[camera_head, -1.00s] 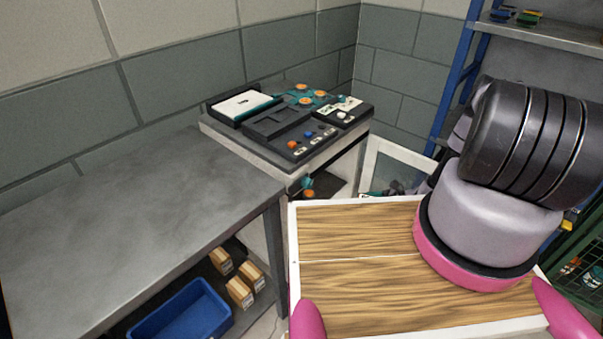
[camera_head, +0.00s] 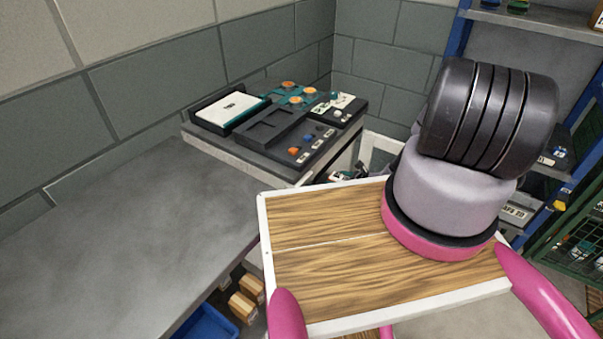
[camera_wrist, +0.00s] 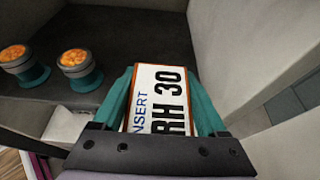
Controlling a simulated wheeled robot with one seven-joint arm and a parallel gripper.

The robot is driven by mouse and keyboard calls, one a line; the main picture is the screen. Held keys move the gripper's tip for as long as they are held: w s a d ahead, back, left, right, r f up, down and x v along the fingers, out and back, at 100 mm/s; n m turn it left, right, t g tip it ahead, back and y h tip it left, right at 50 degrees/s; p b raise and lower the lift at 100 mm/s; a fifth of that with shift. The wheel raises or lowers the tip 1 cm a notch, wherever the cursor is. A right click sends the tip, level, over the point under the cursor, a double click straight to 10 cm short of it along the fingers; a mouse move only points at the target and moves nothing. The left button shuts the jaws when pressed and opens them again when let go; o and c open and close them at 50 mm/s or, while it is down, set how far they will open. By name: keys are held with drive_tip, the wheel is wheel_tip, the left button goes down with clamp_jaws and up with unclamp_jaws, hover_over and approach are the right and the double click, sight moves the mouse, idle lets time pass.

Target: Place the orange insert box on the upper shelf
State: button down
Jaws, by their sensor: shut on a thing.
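My gripper (camera_wrist: 163,76) shows in the wrist view, its two teal fingers shut on the sides of the insert box (camera_wrist: 160,98). The box has a white label reading "INSERT" and "RH 30", with a thin orange edge around it. In the head view the gripper and box are hidden; only my dark, grey and pink arm parts show. A blue-framed rack at the right has an upper shelf (camera_head: 540,26) with small coloured things on it. I cannot tell whether the wrist view faces this rack.
In the wrist view, orange-topped teal pieces (camera_wrist: 76,63) stand on a dark surface beside pale walls. In the head view, a grey bench (camera_head: 110,240) is clear on top; a black fixture panel (camera_head: 285,130) sits beyond it. A green mesh crate (camera_head: 572,240) is at right.

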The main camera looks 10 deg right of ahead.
drive_tip(key=w+a, duration=0.9)
drive_tip(key=shift+w+a, duration=0.1)
drive_tip(key=shift+w+a+f, duration=0.1)
drive_tip(key=shift+w+f, duration=0.05)
drive_tip(key=shift+f, duration=0.7)
drive_tip(key=shift+w+a+f, duration=0.1)
drive_tip(key=shift+f, duration=0.75)
drive_tip(key=shift+f, duration=0.15)
unclamp_jaws()
drive_tip(key=v, duration=1.2)
drive_tip(key=shift+s, duration=0.1)
